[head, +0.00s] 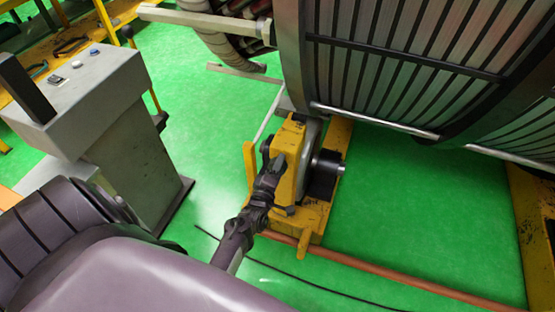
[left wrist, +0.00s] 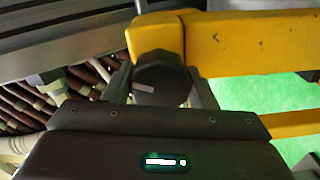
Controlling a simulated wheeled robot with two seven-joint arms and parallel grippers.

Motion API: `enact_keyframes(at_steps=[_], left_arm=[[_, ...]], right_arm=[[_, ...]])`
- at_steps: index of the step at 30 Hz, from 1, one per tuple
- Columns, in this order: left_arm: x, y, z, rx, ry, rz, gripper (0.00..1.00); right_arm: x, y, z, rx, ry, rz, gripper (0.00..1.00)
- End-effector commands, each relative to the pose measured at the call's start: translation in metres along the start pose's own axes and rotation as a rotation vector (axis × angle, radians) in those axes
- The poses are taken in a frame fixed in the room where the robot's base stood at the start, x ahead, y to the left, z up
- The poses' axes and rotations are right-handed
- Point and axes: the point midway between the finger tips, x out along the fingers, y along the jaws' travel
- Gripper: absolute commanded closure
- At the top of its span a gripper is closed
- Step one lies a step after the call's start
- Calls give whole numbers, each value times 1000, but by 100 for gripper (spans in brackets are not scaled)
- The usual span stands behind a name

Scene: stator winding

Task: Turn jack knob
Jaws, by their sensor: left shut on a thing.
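The jack knob (left wrist: 160,78) is dark, faceted, with a pale mark on its face. It sits against the yellow jack frame (left wrist: 250,40) in the left wrist view. My left gripper (left wrist: 161,88) has one finger on each side of the knob and is shut on it. In the head view my left gripper (head: 271,170) reaches the left side of the yellow jack (head: 290,155), and the knob is hidden there. My right gripper is not in view.
The large ribbed stator (head: 400,70) stands above and right of the jack. A grey control console (head: 110,110) stands at left. An orange-brown pipe (head: 380,270) and a black cable (head: 300,280) run along the green floor (head: 430,200).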

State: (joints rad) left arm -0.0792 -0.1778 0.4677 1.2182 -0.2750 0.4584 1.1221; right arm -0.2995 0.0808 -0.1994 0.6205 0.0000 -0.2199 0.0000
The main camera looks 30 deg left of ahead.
Motion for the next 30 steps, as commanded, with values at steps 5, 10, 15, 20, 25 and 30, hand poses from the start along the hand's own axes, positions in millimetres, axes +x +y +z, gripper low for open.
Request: enact_keyframes(at_steps=[5, 10, 15, 20, 25, 30], left_arm=[[0, 0, 1, -22, -2, -1, 71], [0, 0, 1, -24, -2, -1, 71], [0, 0, 1, -23, -2, -1, 71], [0, 0, 1, -22, -2, -1, 30], [0, 0, 0, -21, -1, -1, 27], [0, 0, 1, -21, -1, 0, 27]], right_arm=[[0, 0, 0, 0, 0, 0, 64], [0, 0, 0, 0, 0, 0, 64], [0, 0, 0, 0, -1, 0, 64], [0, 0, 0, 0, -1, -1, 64], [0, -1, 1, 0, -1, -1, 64], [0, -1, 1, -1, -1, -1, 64]])
